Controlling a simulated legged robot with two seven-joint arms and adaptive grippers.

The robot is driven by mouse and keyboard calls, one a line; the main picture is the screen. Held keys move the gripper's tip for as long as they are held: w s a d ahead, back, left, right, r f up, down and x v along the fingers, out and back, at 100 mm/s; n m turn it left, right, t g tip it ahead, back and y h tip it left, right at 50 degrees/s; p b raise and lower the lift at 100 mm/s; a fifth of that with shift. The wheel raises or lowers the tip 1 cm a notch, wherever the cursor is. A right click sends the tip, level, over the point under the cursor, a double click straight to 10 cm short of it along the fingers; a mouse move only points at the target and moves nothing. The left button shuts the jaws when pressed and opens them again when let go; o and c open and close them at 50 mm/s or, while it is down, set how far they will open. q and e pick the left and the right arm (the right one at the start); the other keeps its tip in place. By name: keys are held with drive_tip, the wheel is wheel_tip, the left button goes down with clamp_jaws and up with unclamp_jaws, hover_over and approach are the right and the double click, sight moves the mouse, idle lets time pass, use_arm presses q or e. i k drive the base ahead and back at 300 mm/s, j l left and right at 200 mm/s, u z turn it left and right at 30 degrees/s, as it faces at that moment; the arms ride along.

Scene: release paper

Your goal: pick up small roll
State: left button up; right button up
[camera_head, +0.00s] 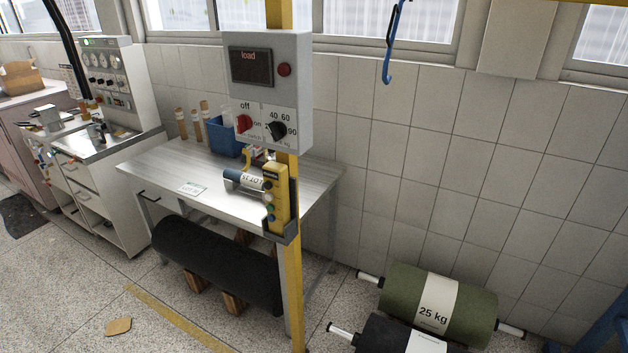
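A small dark blue-grey roll (233,176) with a white printed label lies on the grey table (160,168), near its middle. Its right end is partly hidden behind a yellow handheld control (278,196) with coloured buttons, mounted on a yellow post. Neither of my grippers shows in the head view.
The yellow post (292,300) with a grey control box (268,90) stands in front of the table. A blue bin (222,138) stands at the table's back. A large black roll (215,262) lies below. A green 25 kg roll (400,292) and another dark roll (385,338) lie right.

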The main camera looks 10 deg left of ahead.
sight(255, 183)
drive_tip(key=i+j+z, duration=0.2)
drive_tip(key=j+z, duration=0.15)
drive_tip(key=i+j+z, duration=0.15)
drive_tip(key=j+z, duration=0.2)
drive_tip(key=i+j+z, duration=0.1)
drive_tip(key=j+z, duration=0.65)
drive_tip(key=j, duration=0.25)
